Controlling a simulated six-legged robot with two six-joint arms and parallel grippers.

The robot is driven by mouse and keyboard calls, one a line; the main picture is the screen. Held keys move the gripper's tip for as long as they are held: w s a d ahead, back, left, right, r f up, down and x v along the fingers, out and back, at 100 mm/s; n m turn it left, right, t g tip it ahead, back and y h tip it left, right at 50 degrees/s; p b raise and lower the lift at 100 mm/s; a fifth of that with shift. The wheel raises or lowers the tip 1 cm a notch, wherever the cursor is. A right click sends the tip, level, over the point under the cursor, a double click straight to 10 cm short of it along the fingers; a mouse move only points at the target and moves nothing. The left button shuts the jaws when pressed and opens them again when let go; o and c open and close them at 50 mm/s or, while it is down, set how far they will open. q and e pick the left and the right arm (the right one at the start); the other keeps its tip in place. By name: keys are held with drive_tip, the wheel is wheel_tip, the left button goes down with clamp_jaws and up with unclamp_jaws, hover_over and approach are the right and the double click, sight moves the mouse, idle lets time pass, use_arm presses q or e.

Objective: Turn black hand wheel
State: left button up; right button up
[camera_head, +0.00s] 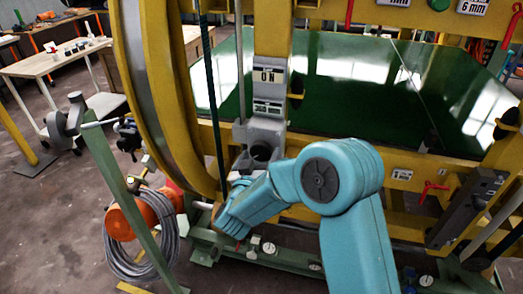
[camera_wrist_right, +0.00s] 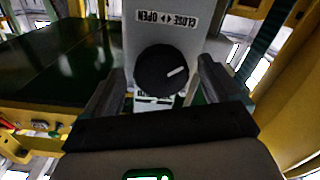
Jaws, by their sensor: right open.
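In the right wrist view a round black hand wheel (camera_wrist_right: 160,74) with a white pointer mark sits on a grey panel, under a label (camera_wrist_right: 166,20) reading CLOSE and OPEN. My right gripper (camera_wrist_right: 163,66) is open, its two dark fingers on either side of the wheel. I cannot tell whether they touch it. In the head view my teal right arm reaches left to a grey housing (camera_head: 266,130) on the yellow post, and the right gripper (camera_head: 243,180) is low beside it, mostly hidden by the wrist. My left gripper is out of view.
A large yellow ring (camera_head: 128,75) stands left of the housing. A workbench (camera_head: 55,62) is at upper left. A shiny green panel (camera_head: 345,90) lies behind, within yellow frames.

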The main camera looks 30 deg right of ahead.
drive_tip(key=shift+x, duration=1.05)
drive_tip(key=shift+c, duration=0.3)
drive_tip(key=c, duration=1)
drive_tip(key=shift+o, duration=0.2)
drive_tip(key=shift+f+m+b, duration=0.15)
drive_tip(key=shift+m+b, duration=0.25)
drive_tip(key=shift+b, duration=0.3)
drive_tip(key=m+b, duration=0.3)
drive_tip(key=b, duration=0.1)
drive_tip(key=m+b, duration=0.3)
drive_tip(key=b, duration=0.1)
drive_tip(key=shift+w+a+f+m, duration=0.1)
drive_tip(key=shift+f+m, duration=0.05)
drive_tip(key=shift+m, duration=0.15)
drive_tip(key=shift+m+b, duration=1.9)
drive_tip(key=shift+b, duration=0.15)
